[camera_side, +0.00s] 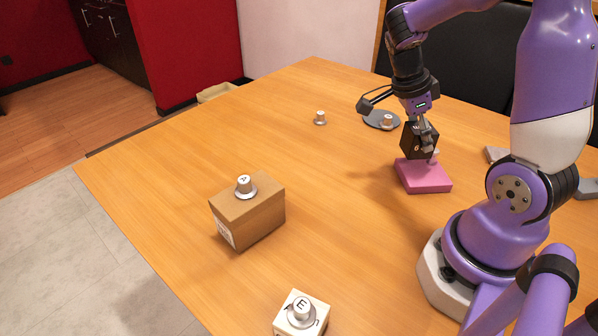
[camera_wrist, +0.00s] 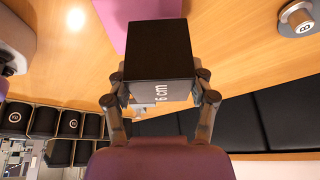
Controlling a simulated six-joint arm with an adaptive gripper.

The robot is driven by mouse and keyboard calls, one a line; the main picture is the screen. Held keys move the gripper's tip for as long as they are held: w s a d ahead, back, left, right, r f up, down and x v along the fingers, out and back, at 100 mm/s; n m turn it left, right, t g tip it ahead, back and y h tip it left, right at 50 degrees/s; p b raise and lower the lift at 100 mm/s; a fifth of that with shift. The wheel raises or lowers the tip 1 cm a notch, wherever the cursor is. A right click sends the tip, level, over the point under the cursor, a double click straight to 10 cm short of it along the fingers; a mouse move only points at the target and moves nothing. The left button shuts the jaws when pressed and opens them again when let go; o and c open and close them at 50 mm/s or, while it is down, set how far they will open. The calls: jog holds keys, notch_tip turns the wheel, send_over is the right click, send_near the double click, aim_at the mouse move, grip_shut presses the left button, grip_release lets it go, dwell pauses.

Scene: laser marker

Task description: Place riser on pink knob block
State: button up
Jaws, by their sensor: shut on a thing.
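The riser is a black block (camera_side: 411,139) marked "6 cm" on one face; it fills the middle of the wrist view (camera_wrist: 158,48). My gripper (camera_side: 427,146) is shut on the riser, with one finger on each side in the wrist view (camera_wrist: 160,100). The pink knob block (camera_side: 424,178) is a low, flat pink block on the table. The riser shows just above its back part in the side view. Whether they touch is unclear. In the wrist view, the pink block (camera_wrist: 112,22) is partly hidden behind the riser. A pale bit, perhaps its knob, shows beside my fingers.
A grey disc (camera_side: 374,119) with a knob stands behind the riser. A small loose knob (camera_side: 320,118) stands to its left. A cardboard box (camera_side: 248,217) with a knob and a white block (camera_side: 316,318) marked "E" stand nearer. The table's middle is clear.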

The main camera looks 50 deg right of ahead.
aim_at(416, 146)
jog(key=shift+f, duration=1.5)
jog(key=shift+f, duration=0.15)
jog(key=o, duration=1.4)
jog(key=shift+o, duration=0.2)
jog(key=v, duration=1.1)
jog(key=a+r+n+t+y, duration=0.3)
jog(key=a+n+t, duration=0.5)
jog(key=a+n, duration=0.7)
jog(key=n, duration=1.2)
jog(key=shift+s+a+t, duration=0.2)
jog(key=shift+s+t, duration=0.15)
jog(key=shift+t, duration=0.05)
